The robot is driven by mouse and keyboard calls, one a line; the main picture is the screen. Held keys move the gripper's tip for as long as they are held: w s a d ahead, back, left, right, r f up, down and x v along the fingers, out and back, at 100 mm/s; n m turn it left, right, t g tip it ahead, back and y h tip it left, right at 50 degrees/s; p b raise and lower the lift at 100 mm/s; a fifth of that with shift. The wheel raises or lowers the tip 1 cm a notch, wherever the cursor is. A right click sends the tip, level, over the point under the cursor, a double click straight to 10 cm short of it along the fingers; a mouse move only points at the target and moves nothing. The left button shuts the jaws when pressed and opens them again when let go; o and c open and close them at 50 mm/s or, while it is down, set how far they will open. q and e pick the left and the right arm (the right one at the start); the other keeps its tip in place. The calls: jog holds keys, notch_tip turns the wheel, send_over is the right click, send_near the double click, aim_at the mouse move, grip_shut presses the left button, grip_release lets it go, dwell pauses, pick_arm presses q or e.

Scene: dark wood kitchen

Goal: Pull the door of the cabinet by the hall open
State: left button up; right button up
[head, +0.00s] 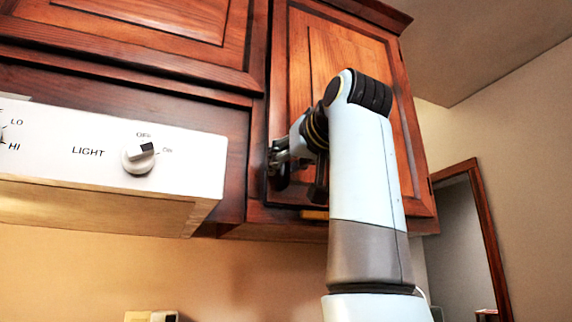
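The wooden cabinet door by the hall (345,50) is the right-hand upper door, with a raised panel and a dark gap along its left edge. It looks shut or nearly so; I cannot tell if it stands slightly ajar. My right gripper (279,168) is at the lower left edge of this door, reaching in from the right with its dark fingers at the edge. A small metal part shows at the fingers, but the handle is not clearly visible, and I cannot tell whether the fingers are closed on it. My arm covers the lower middle of the door. My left gripper is out of view.
A white range hood (100,160) with a light knob (138,157) juts out at the left, below another wooden cabinet (130,35). A doorway with a wooden frame (482,225) stands at the right. The space right of the cabinet is free up to the wall.

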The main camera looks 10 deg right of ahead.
jog(key=shift+w, duration=0.15)
grip_shut()
dwell(0.4)
